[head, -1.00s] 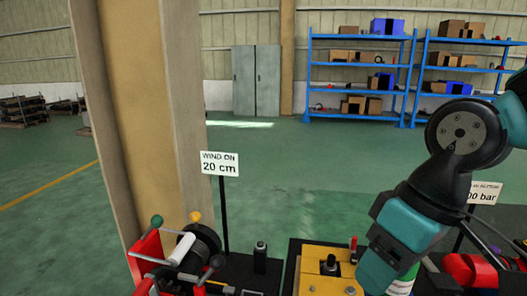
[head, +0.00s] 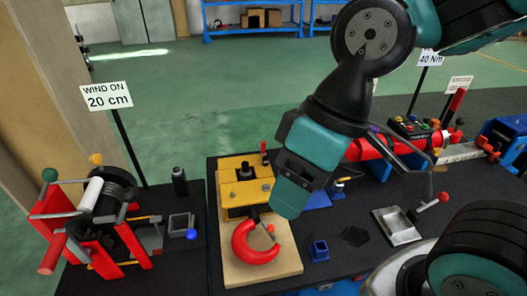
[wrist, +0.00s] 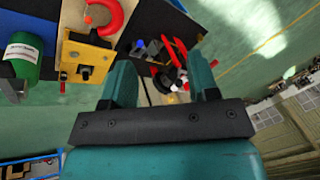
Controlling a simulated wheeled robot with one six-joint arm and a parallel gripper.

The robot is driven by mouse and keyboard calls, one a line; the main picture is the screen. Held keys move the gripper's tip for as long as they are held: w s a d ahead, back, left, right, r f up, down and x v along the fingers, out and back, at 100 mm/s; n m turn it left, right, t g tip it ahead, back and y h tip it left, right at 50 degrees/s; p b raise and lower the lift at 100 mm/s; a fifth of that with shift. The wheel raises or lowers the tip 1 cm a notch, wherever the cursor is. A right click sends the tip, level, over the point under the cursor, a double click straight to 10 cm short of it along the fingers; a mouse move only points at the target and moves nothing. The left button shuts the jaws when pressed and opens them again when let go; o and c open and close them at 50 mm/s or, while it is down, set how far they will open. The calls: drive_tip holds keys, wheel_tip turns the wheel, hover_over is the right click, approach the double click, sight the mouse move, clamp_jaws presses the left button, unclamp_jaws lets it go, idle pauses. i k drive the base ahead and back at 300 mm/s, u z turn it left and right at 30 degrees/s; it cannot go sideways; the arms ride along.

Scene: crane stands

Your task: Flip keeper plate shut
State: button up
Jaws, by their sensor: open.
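A yellow block (head: 246,186) with dark bolts stands on a pale wooden base (head: 284,262), with a red hook (head: 256,257) below it in the picture. A small red upright piece (head: 264,152) stands at its back edge. I cannot tell which part is the keeper plate. My gripper (head: 291,200) hangs in the air to the right of the yellow block. In the wrist view its two teal fingers (wrist: 162,78) are apart with nothing held between them. There the yellow block (wrist: 90,50) and hook (wrist: 106,14) lie left of the fingers.
A red-framed winch (head: 98,215) with a drum stands at left by the "WIND ON 20 cm" sign (head: 106,96). A blue box (head: 319,251), a metal tray (head: 397,228) and a red cylinder (head: 385,145) lie to the right. A green cylinder (wrist: 26,55) shows in the wrist view.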

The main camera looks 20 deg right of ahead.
sight(262, 147)
drive_tip(key=u, duration=1.15)
drive_tip(key=k, duration=0.7)
drive_tip(key=z, duration=1.15)
drive_tip(key=i, duration=1)
